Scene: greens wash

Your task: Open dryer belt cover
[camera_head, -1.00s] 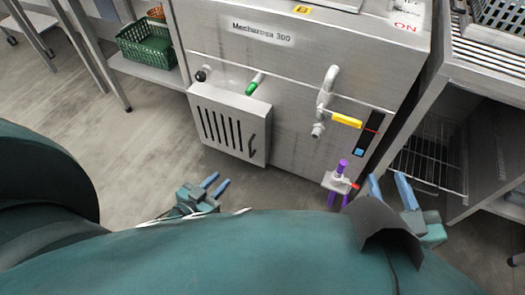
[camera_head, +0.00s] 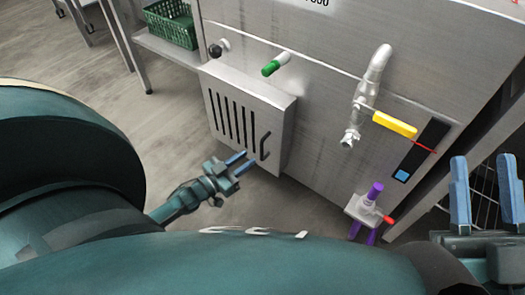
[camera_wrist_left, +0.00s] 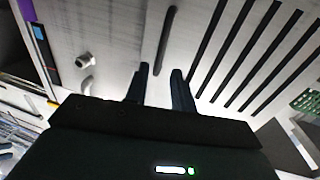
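The dryer belt cover (camera_head: 228,119) is a grey metal box with dark vertical slots on the lower front of the machine. Its dark handle (camera_head: 265,146) is upright near its right edge. It appears closed. My left gripper (camera_head: 245,163) is open and empty, in front of the cover's lower part and just left of the handle in the head view. In the left wrist view, the handle (camera_wrist_left: 166,40) is ahead of the two open fingers (camera_wrist_left: 160,85), apart from them. My right gripper (camera_head: 484,190) is open and empty at the far right.
On the machine front are a green-handled valve (camera_head: 276,64), a black knob (camera_head: 217,49), a pipe tap with yellow lever (camera_head: 394,124) and a purple-and-white fitting (camera_head: 369,207). A green basket (camera_head: 171,23) is on a shelf at upper left. Floor at left is clear.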

